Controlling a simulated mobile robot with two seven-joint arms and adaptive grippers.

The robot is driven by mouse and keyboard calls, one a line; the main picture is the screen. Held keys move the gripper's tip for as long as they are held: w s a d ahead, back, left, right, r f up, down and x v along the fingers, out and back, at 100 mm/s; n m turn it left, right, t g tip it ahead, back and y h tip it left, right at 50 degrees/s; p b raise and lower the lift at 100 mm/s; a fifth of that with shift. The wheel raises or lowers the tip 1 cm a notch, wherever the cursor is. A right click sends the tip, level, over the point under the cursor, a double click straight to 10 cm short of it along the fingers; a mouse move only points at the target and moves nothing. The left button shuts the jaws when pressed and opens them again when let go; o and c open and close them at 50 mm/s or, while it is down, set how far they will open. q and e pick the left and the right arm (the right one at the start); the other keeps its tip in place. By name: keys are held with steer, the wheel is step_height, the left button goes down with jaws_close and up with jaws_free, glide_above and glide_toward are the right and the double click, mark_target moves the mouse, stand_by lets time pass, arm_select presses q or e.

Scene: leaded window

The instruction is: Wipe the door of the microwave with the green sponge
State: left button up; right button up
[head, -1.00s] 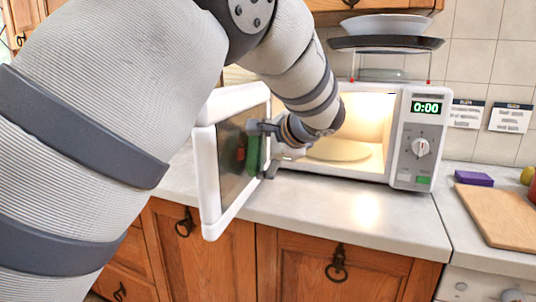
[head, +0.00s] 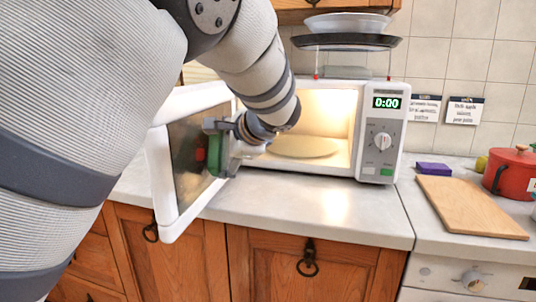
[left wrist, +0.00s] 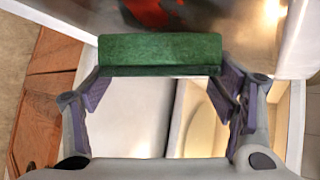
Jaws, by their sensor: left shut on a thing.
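The white microwave (head: 382,140) stands on the counter, its door (head: 163,185) swung open to the left. The door's dark window (head: 190,180) faces my left gripper. My left gripper (head: 221,148) is shut on the green sponge (head: 214,150) at the right part of the door's inner face. In the left wrist view the sponge (left wrist: 160,48) spans between the two fingertips (left wrist: 160,70), its far side close to the door glass. I cannot tell whether it touches the glass. My right gripper is not in view.
The lit cavity holds a turntable plate (head: 303,147). To the right are a purple sponge (head: 433,168), a cutting board (head: 470,205) and a red pot (head: 512,174). The counter front (head: 300,205) is clear.

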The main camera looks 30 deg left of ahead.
mark_target(219, 158)
arm_select(q)
steer(key=shift+a+r, duration=0.2)
steer(key=shift+s+r+p, duration=0.1)
steer(key=shift+s+p, duration=0.05)
steer(key=shift+p, duration=0.15)
steer(key=shift+s+d, duration=0.35)
steer(key=shift+s, duration=0.25)
steer(key=shift+s+d, duration=0.3)
steer(key=shift+s, duration=0.3)
steer(key=shift+s+d, duration=0.25)
steer(key=shift+s, duration=0.2)
steer(key=shift+f, duration=0.2)
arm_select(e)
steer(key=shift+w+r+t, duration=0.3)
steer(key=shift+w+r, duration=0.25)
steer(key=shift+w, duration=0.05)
arm_select(q)
steer(key=w+d, duration=0.3)
steer(key=d, duration=0.2)
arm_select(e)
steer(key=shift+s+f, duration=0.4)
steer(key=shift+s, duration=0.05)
arm_select(q)
steer(key=shift+d, duration=0.1)
